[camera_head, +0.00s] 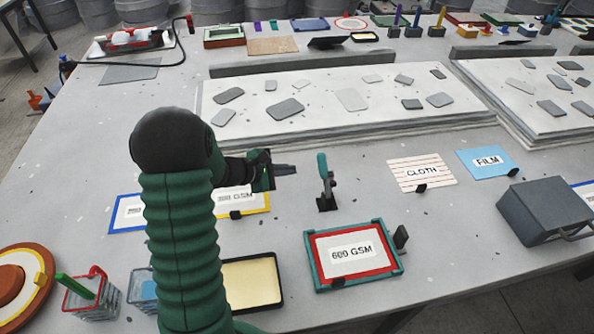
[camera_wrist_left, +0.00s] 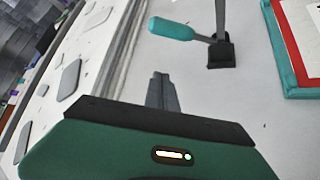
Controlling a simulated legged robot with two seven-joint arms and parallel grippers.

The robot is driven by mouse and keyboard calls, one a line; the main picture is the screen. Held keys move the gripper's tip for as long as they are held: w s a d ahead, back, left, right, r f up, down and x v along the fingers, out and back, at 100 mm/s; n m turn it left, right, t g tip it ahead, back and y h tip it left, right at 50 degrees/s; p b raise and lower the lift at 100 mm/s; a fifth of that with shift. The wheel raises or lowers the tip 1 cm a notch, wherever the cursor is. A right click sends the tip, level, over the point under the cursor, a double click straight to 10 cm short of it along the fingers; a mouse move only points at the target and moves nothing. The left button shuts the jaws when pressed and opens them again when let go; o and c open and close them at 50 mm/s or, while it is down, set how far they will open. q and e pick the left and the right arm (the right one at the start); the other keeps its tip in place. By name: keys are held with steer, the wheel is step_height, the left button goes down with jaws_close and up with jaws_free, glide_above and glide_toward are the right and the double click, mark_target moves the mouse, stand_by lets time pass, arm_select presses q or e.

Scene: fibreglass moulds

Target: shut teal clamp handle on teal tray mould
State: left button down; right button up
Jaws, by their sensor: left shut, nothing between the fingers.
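The teal clamp handle (camera_head: 322,165) stands raised on a dark clamp with a black base (camera_head: 326,204) in the middle of the table. In the left wrist view the teal grip (camera_wrist_left: 171,29) and the clamp base (camera_wrist_left: 221,54) show beyond my fingers. A teal-rimmed tray (camera_head: 310,252) with a red-bordered 600 GSM card lies in front of the clamp, to the right; its rim also shows in the left wrist view (camera_wrist_left: 279,50). My left gripper (camera_head: 293,169) is shut and empty, left of the handle and apart from it. My right gripper is not in view.
A large white slab (camera_head: 330,125) with grey plates lies behind the clamp. CLOTH (camera_head: 440,165) and FILM (camera_head: 470,170) cards and a grey box (camera_head: 545,210) stand to the right. A yellow-lined tray (camera_head: 278,295) lies at the front.

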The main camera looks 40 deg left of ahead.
mark_target(324, 176)
arm_select(q)
steer(key=x, duration=0.7)
steer(key=shift+d, duration=0.25)
steer(key=d+r, duration=0.1)
steer(key=d+r+p, duration=0.1)
steer(key=shift+d+r, duration=0.15)
steer(key=shift+r, duration=0.2)
steer(key=shift+s+d+r, duration=0.1)
steer(key=shift+d+r, duration=0.05)
steer(key=shift+d, duration=0.05)
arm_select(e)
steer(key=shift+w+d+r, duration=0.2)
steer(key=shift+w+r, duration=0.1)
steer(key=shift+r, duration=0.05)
arm_select(q)
steer(key=shift+a, duration=0.1)
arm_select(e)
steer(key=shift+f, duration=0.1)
